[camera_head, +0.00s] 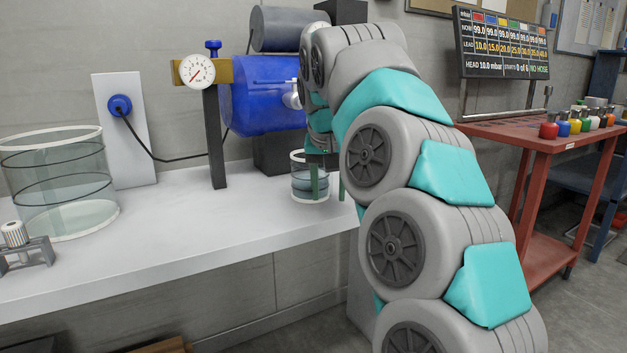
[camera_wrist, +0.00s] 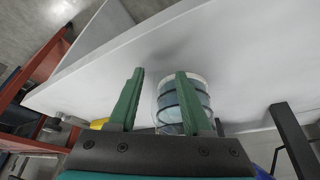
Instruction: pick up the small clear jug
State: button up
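The small clear jug (camera_head: 300,186) stands upright on the white bench, with a pale rim and dark bands around it. My gripper (camera_head: 328,196) points down at it, its two green fingers apart. In the head view one finger crosses in front of the jug and the other is to its right. In the wrist view the jug (camera_wrist: 202,97) lies behind the right finger, partly hidden by it. The gap of my gripper (camera_wrist: 159,72) shows mostly bare bench, with the jug's edge at its right. I cannot tell whether a finger touches the jug.
A larger clear vessel (camera_head: 60,190) stands at the left of the white bench (camera_head: 200,235). A dial gauge (camera_head: 197,71) on a post and a blue tank (camera_head: 262,107) stand behind. A red table (camera_head: 535,135) with small coloured bottles is at right. The bench's front middle is clear.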

grip_shut()
dwell(1.2)
